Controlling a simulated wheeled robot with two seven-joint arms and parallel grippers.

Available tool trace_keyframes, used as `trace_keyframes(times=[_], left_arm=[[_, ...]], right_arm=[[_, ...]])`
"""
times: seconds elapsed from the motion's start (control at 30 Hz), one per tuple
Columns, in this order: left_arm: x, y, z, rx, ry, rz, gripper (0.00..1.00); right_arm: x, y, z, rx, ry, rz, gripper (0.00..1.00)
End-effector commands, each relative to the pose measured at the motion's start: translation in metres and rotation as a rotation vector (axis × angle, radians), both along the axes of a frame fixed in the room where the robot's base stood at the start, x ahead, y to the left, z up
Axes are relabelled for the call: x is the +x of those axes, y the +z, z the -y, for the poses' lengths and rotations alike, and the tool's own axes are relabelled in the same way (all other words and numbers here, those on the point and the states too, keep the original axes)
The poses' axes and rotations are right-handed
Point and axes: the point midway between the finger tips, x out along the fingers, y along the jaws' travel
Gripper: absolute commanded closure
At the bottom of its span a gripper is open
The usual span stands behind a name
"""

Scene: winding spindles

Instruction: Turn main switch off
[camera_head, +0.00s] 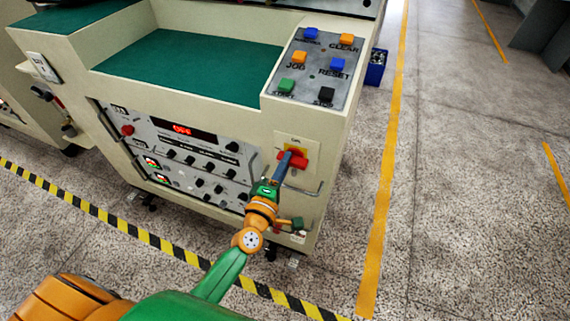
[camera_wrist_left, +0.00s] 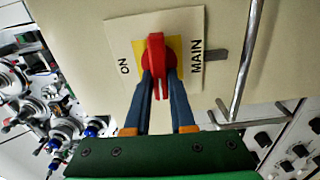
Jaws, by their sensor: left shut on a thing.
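The main switch (camera_head: 299,158) is a red rotary handle on a yellow plate, on the front panel of the cream machine at its right side. In the left wrist view the red handle (camera_wrist_left: 156,66) sits on a white label marked ON and MAIN. My left gripper (camera_head: 285,163) reaches the switch, its two blue fingers (camera_wrist_left: 158,85) on either side of the handle. It is shut on the handle. The fingertips hide part of the handle in the head view. My right gripper is in neither view.
A metal bar handle (camera_wrist_left: 250,60) stands out beside the switch. A control panel with knobs and a red display (camera_head: 180,129) is to the left. Coloured push buttons (camera_head: 320,70) are on the sloped top.

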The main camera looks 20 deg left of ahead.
Motion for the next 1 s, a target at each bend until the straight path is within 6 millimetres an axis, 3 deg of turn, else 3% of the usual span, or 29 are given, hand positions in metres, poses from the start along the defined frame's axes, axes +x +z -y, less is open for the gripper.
trace_keyframes(times=[0.67,0.7,0.8,1.0], left_arm=[[-0.0003,-0.0013,0.0003,-0.056,-0.001,-0.004,1.0],[-0.0003,-0.0013,0.0003,-0.056,-0.001,-0.004,0.72],[-0.0002,-0.0012,0.0003,-0.056,-0.001,-0.003,0.47],[-0.0001,-0.0009,0.0002,-0.055,0.0,-0.003,0.47]], right_arm=[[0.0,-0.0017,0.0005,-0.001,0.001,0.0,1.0],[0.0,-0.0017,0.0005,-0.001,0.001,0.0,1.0],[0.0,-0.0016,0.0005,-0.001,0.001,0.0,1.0],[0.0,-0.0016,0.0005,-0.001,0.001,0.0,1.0]])
